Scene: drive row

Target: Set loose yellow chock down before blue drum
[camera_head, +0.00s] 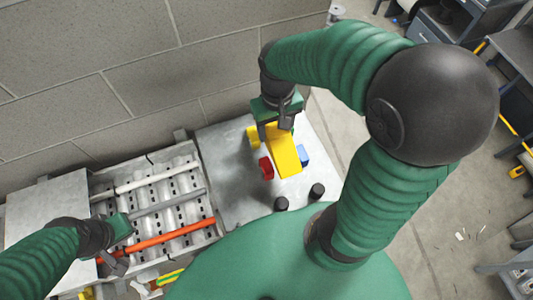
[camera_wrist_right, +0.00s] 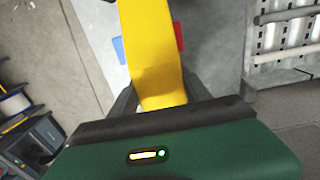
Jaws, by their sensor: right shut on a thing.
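My right gripper (camera_head: 278,122) is shut on a long yellow chock (camera_head: 285,155); the chock also fills the middle of the right wrist view (camera_wrist_right: 153,50). The chock hangs over the grey plate. A small blue thing (camera_head: 303,155), perhaps the blue drum, shows at the chock's right edge and is partly hidden by it. In the right wrist view the blue thing (camera_wrist_right: 119,50) shows left of the chock. I cannot tell whether they touch. My left gripper (camera_head: 114,262) is low at the left, by an orange bar; its jaws are unclear.
A red thing (camera_head: 266,168) is just left of the chock, and another yellow piece (camera_head: 254,138) lies behind it. Two black posts (camera_head: 281,203) (camera_head: 317,191) stand at the plate's front. The grey plate (camera_head: 225,190) is bare at left. A rack with bars (camera_head: 160,210) adjoins it.

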